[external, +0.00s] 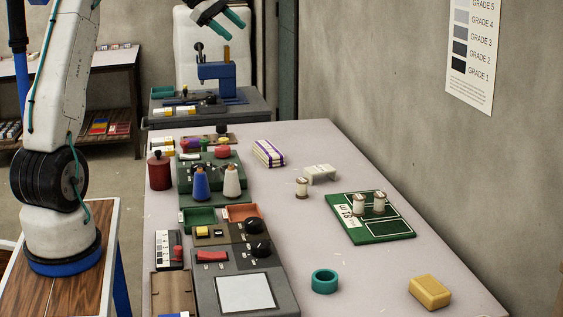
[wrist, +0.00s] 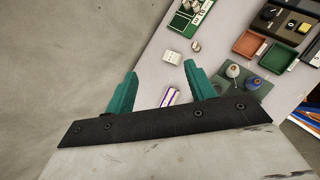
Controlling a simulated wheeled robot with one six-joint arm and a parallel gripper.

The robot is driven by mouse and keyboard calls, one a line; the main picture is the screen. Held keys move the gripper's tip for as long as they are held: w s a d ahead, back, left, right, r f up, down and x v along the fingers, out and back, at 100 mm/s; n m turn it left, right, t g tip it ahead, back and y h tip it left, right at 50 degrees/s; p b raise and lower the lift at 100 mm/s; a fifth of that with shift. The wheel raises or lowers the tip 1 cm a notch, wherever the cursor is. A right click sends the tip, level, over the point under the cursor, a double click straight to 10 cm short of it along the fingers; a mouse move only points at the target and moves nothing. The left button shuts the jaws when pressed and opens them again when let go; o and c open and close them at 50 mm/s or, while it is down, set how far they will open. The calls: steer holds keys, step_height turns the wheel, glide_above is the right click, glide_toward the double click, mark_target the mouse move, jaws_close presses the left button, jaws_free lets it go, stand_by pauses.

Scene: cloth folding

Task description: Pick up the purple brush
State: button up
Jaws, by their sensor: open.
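My gripper (external: 232,28), with teal fingers, is open and empty at the top of the external view, high above the table and apart from the block. Its fingers stand wide apart in the wrist view (wrist: 161,69).
A white block (external: 320,174) and a spool (external: 302,188) lie to the right of the striped block. A green case with blue and white cones (external: 201,183) stands to its left. A green board (external: 370,218) bears two spools. A wall runs along the right.

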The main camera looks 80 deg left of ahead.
steer(key=s+a+f+n+t+y, duration=0.1)
steer(key=s+a+f+n+t, duration=0.15)
steer(key=s+a, duration=0.5)
steer(key=s+a+f+n+t+y, duration=0.1)
steer(key=s+a+f+n+y, duration=0.25)
steer(key=a, duration=0.75)
steer(key=s+a+f+n+t+h, duration=0.1)
steer(key=s+a+f+n, duration=0.25)
steer(key=s+a, duration=0.45)
glide_toward(189, 139)
steer(key=x, duration=0.3)
steer(key=shift+w+d+r+n+y, duration=0.1)
steer(key=shift+w+r+n+y, duration=0.05)
steer(key=shift+w+n+y, duration=0.1)
steer(key=shift+f+x, duration=0.25)
steer(key=shift+x, duration=3.7)
steer(key=c, duration=1.1)
